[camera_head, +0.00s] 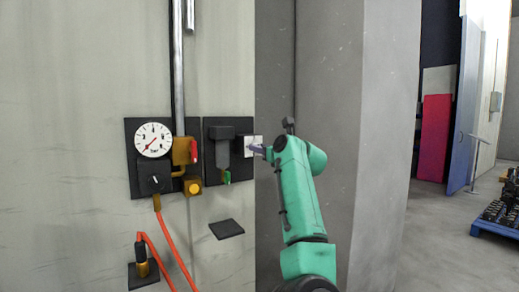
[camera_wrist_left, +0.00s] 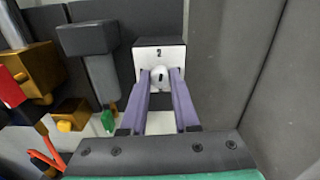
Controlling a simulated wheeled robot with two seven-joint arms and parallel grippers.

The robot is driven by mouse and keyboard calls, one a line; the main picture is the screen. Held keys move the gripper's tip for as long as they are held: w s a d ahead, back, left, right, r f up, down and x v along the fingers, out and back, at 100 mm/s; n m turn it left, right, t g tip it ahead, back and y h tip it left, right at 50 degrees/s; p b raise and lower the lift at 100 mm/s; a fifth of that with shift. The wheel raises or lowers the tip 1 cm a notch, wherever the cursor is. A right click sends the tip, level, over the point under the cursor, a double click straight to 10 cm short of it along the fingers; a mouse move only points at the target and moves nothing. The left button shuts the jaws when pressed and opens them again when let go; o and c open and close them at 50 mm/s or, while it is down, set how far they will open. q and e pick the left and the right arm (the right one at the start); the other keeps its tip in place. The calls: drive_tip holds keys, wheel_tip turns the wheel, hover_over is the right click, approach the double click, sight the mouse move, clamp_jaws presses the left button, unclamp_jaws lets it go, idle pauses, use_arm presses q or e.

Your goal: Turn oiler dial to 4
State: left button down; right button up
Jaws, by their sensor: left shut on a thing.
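The oiler dial is a small white knob (camera_wrist_left: 160,74) with a dark mark, in front of a white plate (camera_wrist_left: 143,55) with a black "2" above the knob. The plate also shows in the head view (camera_head: 249,140), at the right end of the dark wall panel. My left gripper (camera_wrist_left: 160,83) is shut on the knob, one purple finger on each side. In the head view the left gripper (camera_head: 256,149) reaches the plate from the right, and the knob is hard to make out there. No other number is readable on the plate. My right gripper is not in view.
Left of the dial is a dark filter unit (camera_head: 222,148) with a green tip. Further left are a brass valve with a red handle (camera_head: 193,151), a round gauge (camera_head: 153,139) and an orange hose (camera_head: 171,250). A grey wall corner (camera_wrist_left: 236,65) stands close on the right.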

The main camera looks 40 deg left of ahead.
use_arm(q)
drive_tip(key=shift+n, duration=1.1)
drive_tip(key=c, duration=0.7)
unclamp_jaws()
drive_tip(key=shift+o, duration=0.2)
drive_tip(key=b+v, duration=0.6)
drive_tip(key=v, duration=0.8)
drive_tip(key=shift+d, duration=0.2)
drive_tip(key=shift+s, duration=0.1)
